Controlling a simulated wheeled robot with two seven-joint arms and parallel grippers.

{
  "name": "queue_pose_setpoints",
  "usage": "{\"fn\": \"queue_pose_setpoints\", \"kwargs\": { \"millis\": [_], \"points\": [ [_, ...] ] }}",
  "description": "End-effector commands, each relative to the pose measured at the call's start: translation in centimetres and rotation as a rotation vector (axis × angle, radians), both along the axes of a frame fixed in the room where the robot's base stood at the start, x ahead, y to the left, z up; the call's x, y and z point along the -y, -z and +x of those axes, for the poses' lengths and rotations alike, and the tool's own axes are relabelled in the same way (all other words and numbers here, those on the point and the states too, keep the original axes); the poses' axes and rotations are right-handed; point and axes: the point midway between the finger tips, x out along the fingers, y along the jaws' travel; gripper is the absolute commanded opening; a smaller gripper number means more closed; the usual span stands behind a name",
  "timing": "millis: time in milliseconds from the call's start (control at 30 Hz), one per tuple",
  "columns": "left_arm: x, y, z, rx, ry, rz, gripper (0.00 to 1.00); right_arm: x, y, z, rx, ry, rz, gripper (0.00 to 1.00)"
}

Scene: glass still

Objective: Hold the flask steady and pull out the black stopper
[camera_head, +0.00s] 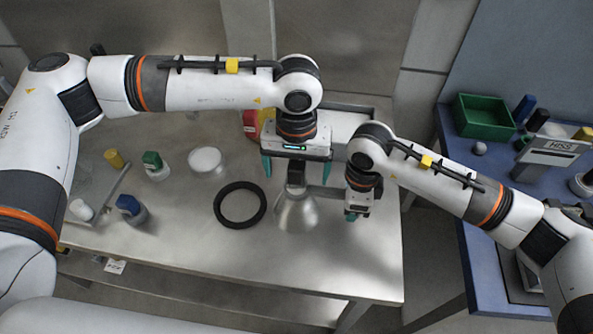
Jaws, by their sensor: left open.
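The flask (296,213) is a clear, pale cone standing upright on the metal table. The black stopper (296,175) sits at the top of its neck. My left gripper (296,169) is above the flask, pointing down, with its teal fingers spread apart on either side of the stopper. The fingers show a gap to the stopper on both sides. My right gripper (351,216) points down just right of the flask, apart from it in the picture. Its fingers are mostly hidden by its own body, so its opening is unclear.
A black ring (240,205) lies left of the flask, with a white round dish (205,161) behind it. Green-capped (153,165) and blue-capped (131,209) bottles stand further left. A blue bench (470,270) with a green bin (484,116) is at right. The table front is clear.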

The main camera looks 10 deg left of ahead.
Motion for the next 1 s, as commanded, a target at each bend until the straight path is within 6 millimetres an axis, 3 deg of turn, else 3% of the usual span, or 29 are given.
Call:
{"fn": "queue_pose_setpoints", "kwargs": {
  "millis": [567,1000],
  "points": [
    [0.0,-8.9,0.0,0.003,0.000,-0.002,0.91,0.1,0.4,-0.2,-0.006,-0.001,-0.006,0.00],
    [-0.1,-7.6,-1.2,-0.335,-0.499,-0.358,0.91,0.1,0.3,-0.2,-0.006,0.000,-0.005,0.00]
  ]
}}
